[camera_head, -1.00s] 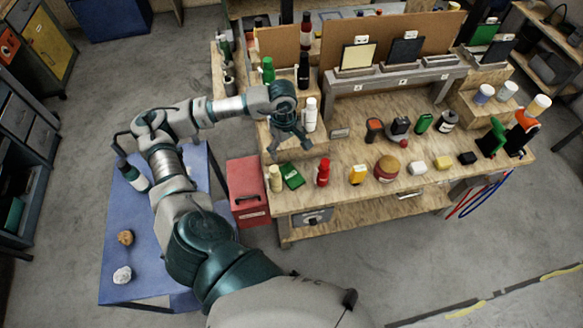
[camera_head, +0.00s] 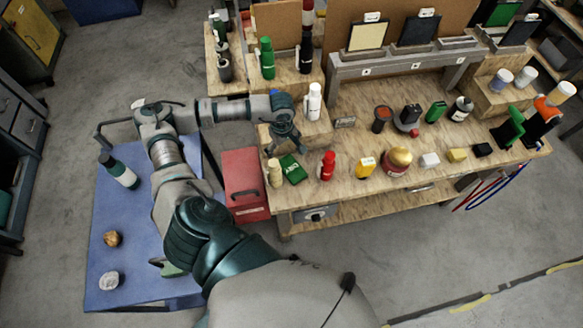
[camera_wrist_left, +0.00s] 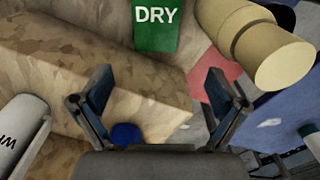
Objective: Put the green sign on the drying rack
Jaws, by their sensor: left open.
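A green sign (camera_head: 292,169) lies at the front left corner of the wooden bench; in the left wrist view its white letters read DRY (camera_wrist_left: 155,25). A beige bottle (camera_head: 275,174) stands close beside it. My left gripper (camera_head: 286,148) is open and empty, just behind and above the sign. In the left wrist view the sign is beyond my spread fingertips (camera_wrist_left: 160,88), not between them. A grey rack (camera_head: 345,72) at the back of the bench holds a pale yellow panel and a dark panel. My right gripper is in neither view.
A white bottle (camera_head: 314,102) stands on a wooden step just right of my gripper. A red bottle (camera_head: 327,166) and a yellow item (camera_head: 365,167) stand right of the sign. A red box (camera_head: 245,183) is below the bench's left side. A blue table (camera_head: 125,235) is under my arm.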

